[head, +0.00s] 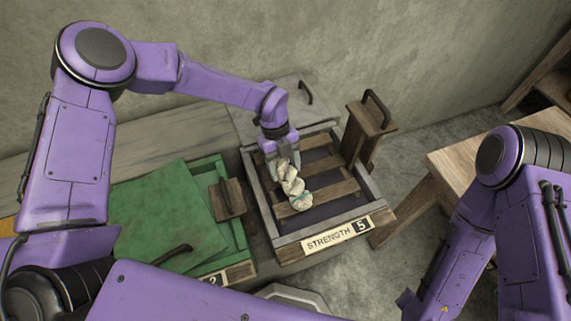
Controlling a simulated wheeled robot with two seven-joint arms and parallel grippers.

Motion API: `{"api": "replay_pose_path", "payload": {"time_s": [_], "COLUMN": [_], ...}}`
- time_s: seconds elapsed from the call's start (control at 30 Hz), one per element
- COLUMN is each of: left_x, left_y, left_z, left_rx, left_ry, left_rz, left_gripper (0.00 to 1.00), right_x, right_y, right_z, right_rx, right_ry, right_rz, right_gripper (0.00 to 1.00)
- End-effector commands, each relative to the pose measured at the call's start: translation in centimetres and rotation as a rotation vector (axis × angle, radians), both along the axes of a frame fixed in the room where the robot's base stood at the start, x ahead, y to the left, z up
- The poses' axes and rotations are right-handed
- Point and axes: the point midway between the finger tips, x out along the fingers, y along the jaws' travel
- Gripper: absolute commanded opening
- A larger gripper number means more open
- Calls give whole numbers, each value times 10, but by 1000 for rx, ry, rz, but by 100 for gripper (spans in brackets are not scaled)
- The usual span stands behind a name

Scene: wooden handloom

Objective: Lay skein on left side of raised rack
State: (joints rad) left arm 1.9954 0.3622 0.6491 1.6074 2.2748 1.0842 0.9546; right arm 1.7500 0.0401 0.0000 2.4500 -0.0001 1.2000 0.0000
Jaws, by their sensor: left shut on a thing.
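The skein (291,186) is a twisted cream hank with a small greenish tie near its lower end. My left gripper (284,164) points down and is shut on the skein's upper end. The skein hangs over or rests against the slats of the wooden rack (335,190); I cannot tell whether it touches them. The rack sits in a grey-framed box labelled "STRENGTH 5", and the skein is over its left half. My right arm comes in at the right, but its gripper is out of view.
A green-covered box (165,215) with a wooden handle block (228,197) stands left of the rack. An upright wooden block with a dark handle (368,125) stands at the rack's right rear. A wooden table (475,165) is at the right. A concrete wall closes the back.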

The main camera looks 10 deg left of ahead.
Motion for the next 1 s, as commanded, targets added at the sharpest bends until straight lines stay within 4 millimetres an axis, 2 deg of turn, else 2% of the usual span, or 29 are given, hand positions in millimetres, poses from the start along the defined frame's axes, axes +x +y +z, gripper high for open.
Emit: {"api": "replay_pose_path", "payload": {"time_s": [0.03, 0.1, 0.13, 0.47, 0.57, 0.8, 1.0], "left_x": [0, 0, 0, 2, 8, 25, 32], "left_y": [0, 0, 0, 1, 6, 20, 26], "left_z": [0, 0, 0, 4, 19, 71, 95], "left_rx": [0, 0, 0, -1, -2, -1, 0], "left_ry": [0, 0, 0, -2, -4, -4, 0], "left_rz": [0, 0, 0, 1, 2, 2, 0], "left_gripper": [66, 88, 92, 92, 92, 92, 92], "right_x": [0, 0, 0, 0, 0, 0, 0], "right_y": [0, 0, 0, 0, 0, 0, 0], "right_z": [0, 0, 0, -2, -7, -18, -21], "right_rx": [0, 0, 0, 0, 0, 0, 0], "right_ry": [0, 0, 0, 0, 0, 0, 0], "right_rz": [0, 0, 0, 0, 0, 0, 0], "right_gripper": [43, 43, 43, 43, 43, 43, 43]}}
